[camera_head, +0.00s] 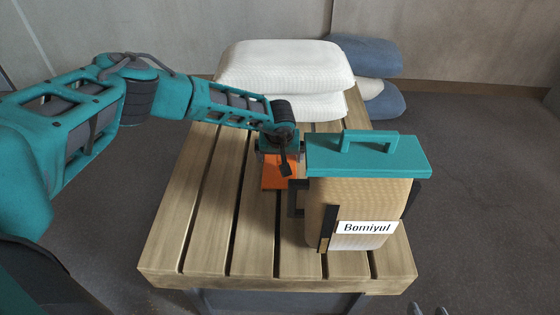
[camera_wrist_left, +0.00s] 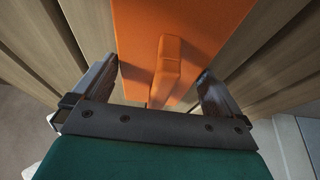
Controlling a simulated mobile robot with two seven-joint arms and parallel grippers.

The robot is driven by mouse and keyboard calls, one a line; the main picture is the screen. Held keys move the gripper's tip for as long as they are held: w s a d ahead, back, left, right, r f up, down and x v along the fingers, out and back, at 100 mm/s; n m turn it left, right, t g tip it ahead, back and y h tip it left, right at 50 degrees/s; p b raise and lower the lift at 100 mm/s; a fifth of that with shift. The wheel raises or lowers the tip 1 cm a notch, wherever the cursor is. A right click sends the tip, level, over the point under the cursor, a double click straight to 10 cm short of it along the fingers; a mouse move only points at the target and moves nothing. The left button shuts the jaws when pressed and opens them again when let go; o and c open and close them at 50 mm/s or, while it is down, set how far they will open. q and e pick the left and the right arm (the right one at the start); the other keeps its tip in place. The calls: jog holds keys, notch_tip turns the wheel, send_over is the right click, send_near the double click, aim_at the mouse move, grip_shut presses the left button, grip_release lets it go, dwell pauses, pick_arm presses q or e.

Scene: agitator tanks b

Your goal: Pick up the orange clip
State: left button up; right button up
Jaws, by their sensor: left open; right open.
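The orange clip (camera_head: 275,180) lies on the slatted wooden table, just left of the teal-lidded container. In the left wrist view the clip (camera_wrist_left: 185,25) is a flat orange plate with a raised bar on it. My left gripper (camera_wrist_left: 157,70) is open over the clip, with the raised bar between its two fingers; I cannot tell whether they touch it. In the head view the left wrist covers the clip's far part. My right gripper (camera_head: 428,310) is open at the bottom right edge, mostly out of frame, in front of and below the table, away from the clip.
The woven container (camera_head: 340,205) with a teal handled lid and "Bomiyul" label stands close right of the clip. White sacks (camera_head: 285,68) are stacked at the table's back. Blue and white sacks (camera_head: 375,55) lie behind. The table's left slats (camera_head: 190,220) are clear.

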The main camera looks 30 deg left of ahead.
pick_arm(q)
jog(key=c, duration=0.8)
